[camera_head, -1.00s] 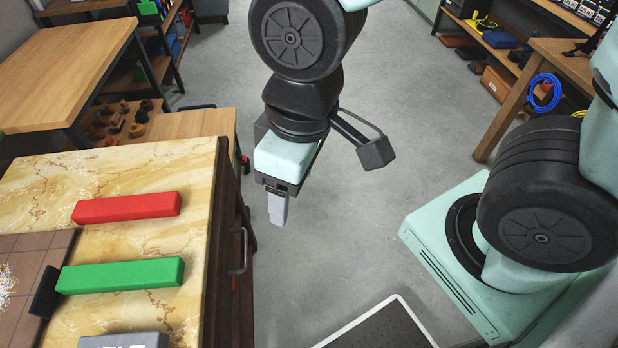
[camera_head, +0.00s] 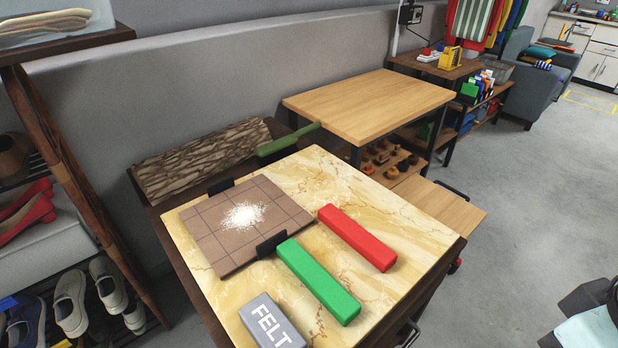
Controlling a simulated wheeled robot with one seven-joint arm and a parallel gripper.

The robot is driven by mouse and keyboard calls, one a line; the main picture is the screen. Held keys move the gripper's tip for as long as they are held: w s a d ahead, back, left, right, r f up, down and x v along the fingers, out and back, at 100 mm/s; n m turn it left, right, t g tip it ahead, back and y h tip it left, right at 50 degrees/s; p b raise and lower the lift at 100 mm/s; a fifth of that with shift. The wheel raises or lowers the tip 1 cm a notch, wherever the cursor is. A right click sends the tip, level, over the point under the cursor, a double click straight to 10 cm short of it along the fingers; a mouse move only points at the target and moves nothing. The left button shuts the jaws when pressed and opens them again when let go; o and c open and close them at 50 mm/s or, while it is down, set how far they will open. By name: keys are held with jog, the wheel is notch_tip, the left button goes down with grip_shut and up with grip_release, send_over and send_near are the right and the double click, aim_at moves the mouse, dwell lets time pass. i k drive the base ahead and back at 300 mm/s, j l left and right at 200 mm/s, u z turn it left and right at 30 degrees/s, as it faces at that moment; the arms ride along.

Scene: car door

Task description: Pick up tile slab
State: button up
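The tile slab (camera_head: 210,241) is a flat brown square with dark grid lines. It lies on the marble-topped table, with a heap of white grains (camera_head: 242,214) on its middle. A black handle or clip (camera_head: 271,245) sits at its right edge and another (camera_head: 220,186) at its far left edge. The slab's top is in full view. Only a teal and black part of my arm shows at the bottom right corner, well apart from the slab. My gripper's fingers are out of view.
A green bar (camera_head: 318,282), a red bar (camera_head: 357,238) and a grey FELT block (camera_head: 270,322) lie on the marble top (camera_head: 417,228). Behind are a bark-patterned piece (camera_head: 200,158), a green-handled item (camera_head: 288,139) and a wooden table (camera_head: 370,103). Open floor is at right.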

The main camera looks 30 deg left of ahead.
aim_at(238, 225)
jog(key=u, duration=1.55)
jog(key=i+l+u, duration=0.1)
jog(key=u, duration=0.2)
jog(key=i+l+u, duration=0.15)
jog(key=u, duration=0.2)
